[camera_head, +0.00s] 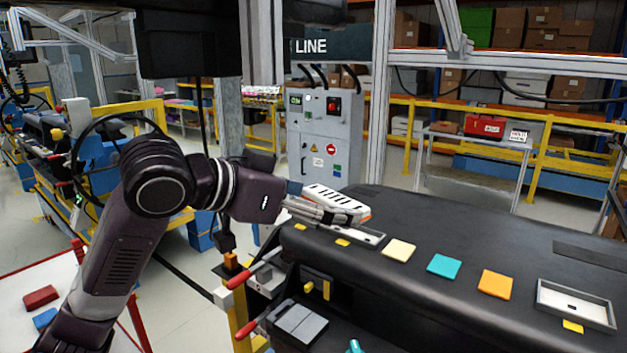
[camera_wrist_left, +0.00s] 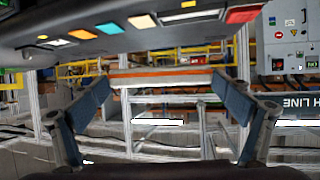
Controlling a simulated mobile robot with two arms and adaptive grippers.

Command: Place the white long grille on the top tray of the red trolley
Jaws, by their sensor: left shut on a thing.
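My left gripper (camera_head: 335,208) is shut on the white long grille (camera_head: 332,195), a slotted white piece with an orange edge. It holds the grille above the far left end of the black dashboard. In the left wrist view the grille (camera_wrist_left: 160,78) spans between the two fingertips of the gripper (camera_wrist_left: 163,90). The red trolley (camera_head: 78,250) is at the lower left. Its pale top tray carries a red block (camera_head: 41,297) and a blue block (camera_head: 45,318). My left arm hides part of the trolley. My right gripper is not in view.
The dashboard (camera_head: 420,220) bears an empty recess (camera_head: 368,238), cream (camera_head: 398,250), teal (camera_head: 444,265) and orange (camera_head: 495,284) squares, and a framed recess (camera_head: 575,304). Red-handled levers (camera_head: 250,277) stick out at its near left. A grey cabinet (camera_head: 325,135) stands behind.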

